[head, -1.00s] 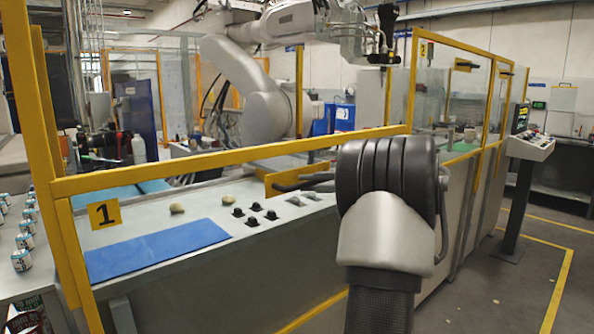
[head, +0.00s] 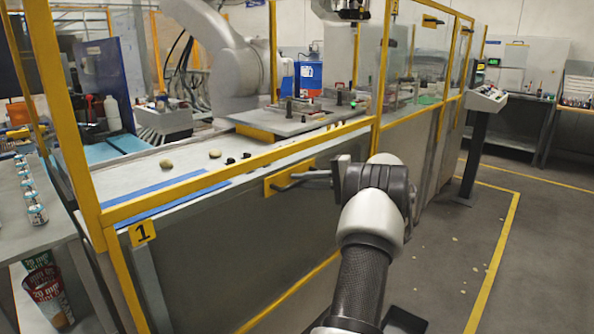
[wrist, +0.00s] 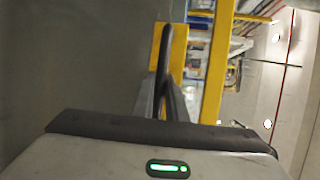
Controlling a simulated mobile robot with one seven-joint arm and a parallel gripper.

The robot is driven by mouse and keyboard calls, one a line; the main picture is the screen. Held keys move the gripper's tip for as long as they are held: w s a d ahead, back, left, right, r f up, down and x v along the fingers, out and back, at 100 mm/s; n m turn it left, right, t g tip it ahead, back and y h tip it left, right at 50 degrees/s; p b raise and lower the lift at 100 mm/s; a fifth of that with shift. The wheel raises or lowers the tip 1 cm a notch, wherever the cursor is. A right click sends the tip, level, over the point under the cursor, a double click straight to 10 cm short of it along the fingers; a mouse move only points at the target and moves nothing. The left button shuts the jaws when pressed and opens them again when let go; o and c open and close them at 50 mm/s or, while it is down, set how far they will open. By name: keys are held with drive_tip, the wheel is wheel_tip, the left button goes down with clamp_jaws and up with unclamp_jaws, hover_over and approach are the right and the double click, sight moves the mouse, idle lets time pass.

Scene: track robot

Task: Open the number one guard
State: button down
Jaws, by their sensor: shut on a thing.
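The number one guard is a yellow-framed panel; its upper bar (head: 240,163) slopes across the head view, with the yellow "1" plate (head: 142,233) below its left end. A dark handle (head: 290,184) sits on a yellow mounting plate (head: 272,188) near the bar's right part. My gripper (head: 324,178) is shut on the handle from the right. The exact finger contact is partly hidden in the head view.
A large robot arm (head: 225,60) stands beyond. Cans (head: 37,214) line a side table at left. A control console (head: 486,98) stands right; the floor (head: 450,230) there is mostly clear.

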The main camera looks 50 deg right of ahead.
drive_tip(key=shift+f+b, duration=0.65)
drive_tip(key=shift+f, duration=2.05)
drive_tip(key=c, duration=1.8)
unclamp_jaws()
drive_tip(key=shift+o, duration=0.2)
drive_tip(key=shift+r, duration=0.1)
drive_tip(key=p+v, duration=0.3)
drive_tip(key=v, duration=1.4)
drive_tip(key=shift+s+r, duration=0.15)
drive_tip(key=shift+s, duration=0.05)
drive_tip(key=shift+w, duration=0.1)
